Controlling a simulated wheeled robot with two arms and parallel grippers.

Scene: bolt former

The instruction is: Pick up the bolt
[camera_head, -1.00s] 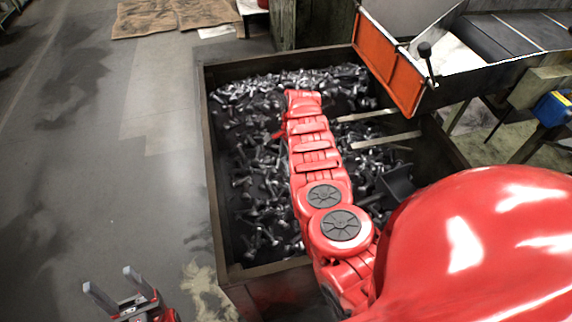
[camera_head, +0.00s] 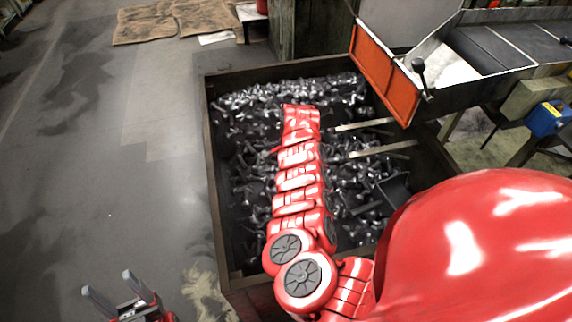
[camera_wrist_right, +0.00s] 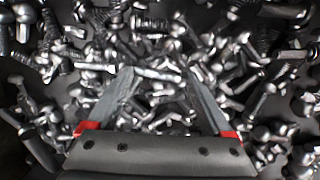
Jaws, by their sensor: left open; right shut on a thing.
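Many grey metal bolts (camera_head: 262,190) lie heaped in a dark metal bin (camera_head: 215,200). My right arm reaches over the bin, and its gripper is hidden beneath the arm in the head view. In the right wrist view my right gripper (camera_wrist_right: 160,76) has its two grey fingers among the bolts. It is shut on a bolt (camera_wrist_right: 158,74) that lies crosswise between the fingertips. Loose bolts crowd close behind and around it. My left gripper (camera_head: 107,282) is open and empty, outside the bin at the lower left of the head view.
An orange panel (camera_head: 385,75) and a metal chute (camera_head: 480,60) overhang the bin's right side. Two pale bars (camera_head: 380,149) cross the bin there. A blue box (camera_head: 548,118) is at the far right. The floor left of the bin is clear.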

